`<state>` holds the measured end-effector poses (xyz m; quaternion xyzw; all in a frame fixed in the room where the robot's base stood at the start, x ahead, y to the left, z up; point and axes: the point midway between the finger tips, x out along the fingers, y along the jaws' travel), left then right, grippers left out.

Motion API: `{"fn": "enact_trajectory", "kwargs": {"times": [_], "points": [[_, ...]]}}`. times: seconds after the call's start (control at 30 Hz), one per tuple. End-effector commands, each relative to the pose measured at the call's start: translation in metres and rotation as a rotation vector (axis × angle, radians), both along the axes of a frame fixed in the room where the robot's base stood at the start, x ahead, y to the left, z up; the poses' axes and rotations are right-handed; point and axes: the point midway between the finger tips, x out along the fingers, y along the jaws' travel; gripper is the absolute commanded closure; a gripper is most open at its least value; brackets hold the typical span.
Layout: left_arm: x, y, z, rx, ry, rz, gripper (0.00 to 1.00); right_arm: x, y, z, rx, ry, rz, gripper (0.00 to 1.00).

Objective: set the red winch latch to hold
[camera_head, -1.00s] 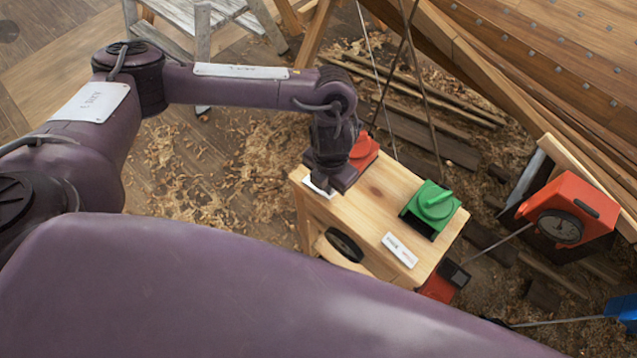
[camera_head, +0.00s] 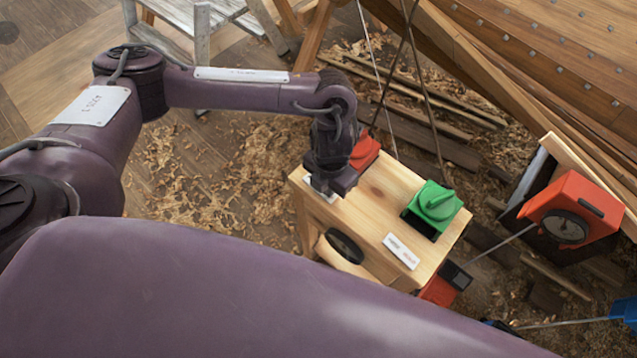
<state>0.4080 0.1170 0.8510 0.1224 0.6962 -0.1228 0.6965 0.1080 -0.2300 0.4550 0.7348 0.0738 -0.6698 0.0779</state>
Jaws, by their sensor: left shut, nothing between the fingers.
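The red winch latch (camera_head: 366,151) sits on the far left part of the top of a wooden box (camera_head: 384,192). My left gripper (camera_head: 322,187) points down over the box's left corner, just in front of the latch, and covers part of it. The gripper is shut and empty. I cannot tell whether it touches the latch, and the latch's setting is hidden. A white label lies under the gripper at the box's corner. My right gripper is not in view.
A green latch (camera_head: 434,205) and a white label (camera_head: 401,251) are on the box top. A red device with a dial (camera_head: 573,209) stands to the right. Cords run up behind the box. The wooden hull (camera_head: 540,60) fills the upper right. My purple arm covers the foreground.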

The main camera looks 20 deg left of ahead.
Motion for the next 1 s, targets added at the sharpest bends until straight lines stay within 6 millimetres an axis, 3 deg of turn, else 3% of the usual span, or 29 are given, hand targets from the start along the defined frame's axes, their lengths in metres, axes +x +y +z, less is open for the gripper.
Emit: {"fn": "enact_trajectory", "kwargs": {"times": [0.17,1.0], "points": [[0.0,0.001,0.004,0.001,0.001,0.001,1.0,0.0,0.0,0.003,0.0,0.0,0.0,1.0],[0.0,0.0,0.069,0.001,0.0,0.0,1.0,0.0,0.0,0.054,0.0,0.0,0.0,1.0]]}}
